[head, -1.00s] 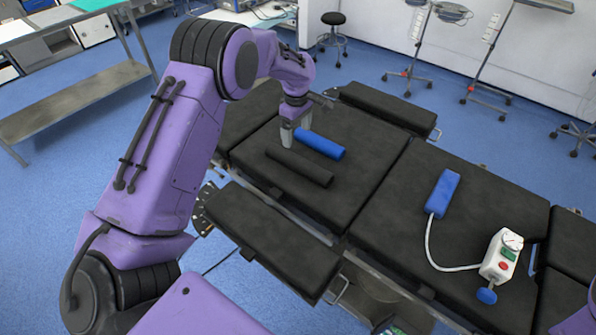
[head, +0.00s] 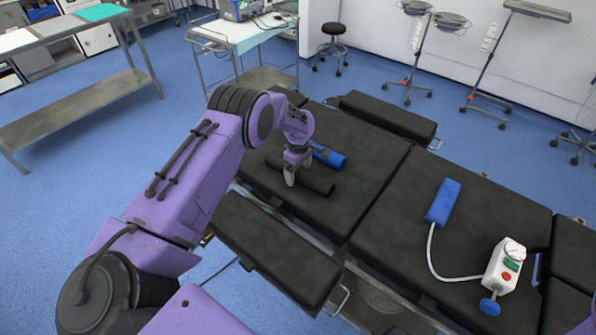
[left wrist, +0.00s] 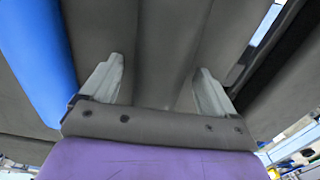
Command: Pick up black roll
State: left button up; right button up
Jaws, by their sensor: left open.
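The black roll (head: 316,180) lies on the black operating table, partly hidden by my left gripper in the head view. My left gripper (head: 290,174) is over the roll's left part, pointing down. In the left wrist view, its two fingers (left wrist: 158,88) are spread apart. The black roll (left wrist: 165,50) runs up the picture between them, dark against the dark table. I cannot tell whether either finger touches it. My right gripper is not in view.
A blue roll (head: 328,156) lies just behind the black roll, and also left of the fingers in the left wrist view (left wrist: 38,55). A blue cuff (head: 443,202) with a tube and a white device (head: 504,265) lies on the right of the table (head: 375,190).

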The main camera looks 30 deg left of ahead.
pick_arm(q)
jog(key=c, duration=1.3)
jog(key=shift+o, duration=0.2)
jog(key=shift+r, duration=0.1)
